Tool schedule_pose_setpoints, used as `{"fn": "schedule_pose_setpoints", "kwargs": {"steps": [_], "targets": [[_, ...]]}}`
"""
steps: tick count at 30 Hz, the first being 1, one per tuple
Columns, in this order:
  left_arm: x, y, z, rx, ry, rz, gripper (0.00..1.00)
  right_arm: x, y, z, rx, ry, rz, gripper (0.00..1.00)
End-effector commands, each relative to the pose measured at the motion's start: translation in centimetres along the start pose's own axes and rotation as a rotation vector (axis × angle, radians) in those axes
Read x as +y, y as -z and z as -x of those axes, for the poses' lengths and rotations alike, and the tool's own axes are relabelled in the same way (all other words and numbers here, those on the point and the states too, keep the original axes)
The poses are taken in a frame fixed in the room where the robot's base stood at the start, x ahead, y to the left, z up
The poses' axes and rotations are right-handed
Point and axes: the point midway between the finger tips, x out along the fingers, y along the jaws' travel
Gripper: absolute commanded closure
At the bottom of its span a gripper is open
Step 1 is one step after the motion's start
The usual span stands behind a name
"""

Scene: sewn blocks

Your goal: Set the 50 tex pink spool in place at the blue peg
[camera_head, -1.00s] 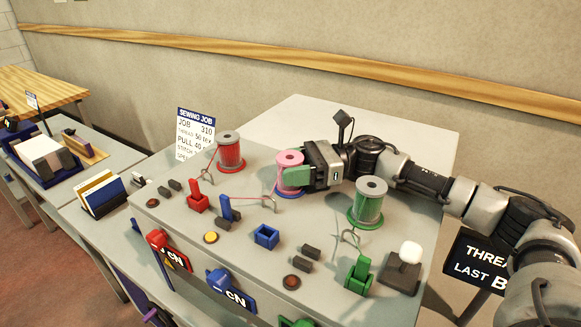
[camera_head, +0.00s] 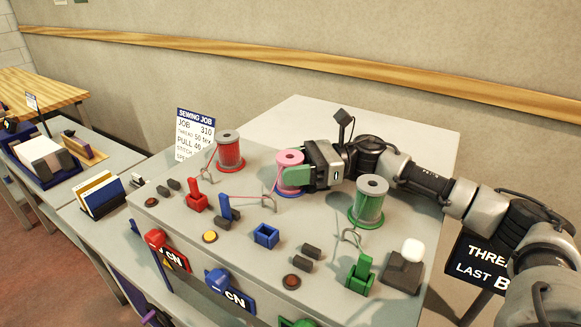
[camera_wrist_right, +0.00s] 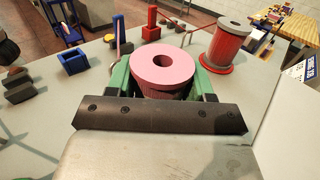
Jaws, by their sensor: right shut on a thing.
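The pink spool (camera_head: 290,159) stands upright over a blue base (camera_head: 290,193) at the middle back of the grey table; the peg itself is hidden. My right gripper (camera_head: 297,175) reaches in from the right and is shut on the pink spool. In the right wrist view the pink spool (camera_wrist_right: 163,70) sits between the two green fingers (camera_wrist_right: 163,82), its top and centre hole showing. A pink thread runs from the spool toward a wire guide (camera_head: 268,201). Whether the spool is fully seated cannot be seen. My left gripper is not in view.
Coloured tension parts, a blue square holder (camera_head: 266,236) and dark blocks stand in front. A sewing job sign (camera_head: 195,132) is at the back left.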

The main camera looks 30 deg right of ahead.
Motion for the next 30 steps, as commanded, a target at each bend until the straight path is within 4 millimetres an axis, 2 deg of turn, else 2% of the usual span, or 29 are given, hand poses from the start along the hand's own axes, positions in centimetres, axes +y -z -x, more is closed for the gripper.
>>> {"fn": "schedule_pose_setpoints", "kwargs": {"steps": [8, 9, 15, 25, 30], "targets": [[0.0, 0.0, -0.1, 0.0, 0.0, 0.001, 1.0, 0.1, 0.3, -0.1, 0.003, -0.003, -0.004, 0.73], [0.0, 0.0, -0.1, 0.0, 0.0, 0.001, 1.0, 0.1, 0.3, -0.1, 0.004, -0.003, -0.004, 0.46], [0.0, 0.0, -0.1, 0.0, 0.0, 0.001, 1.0, 0.1, 0.2, 0.0, 0.003, -0.002, -0.003, 0.18], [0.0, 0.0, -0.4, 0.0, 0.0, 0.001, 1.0, 0.0, 0.3, 0.4, 0.002, 0.001, -0.002, 0.18], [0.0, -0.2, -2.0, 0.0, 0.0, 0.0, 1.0, 0.0, 0.7, 3.0, 0.003, 0.003, -0.002, 0.18]]}}
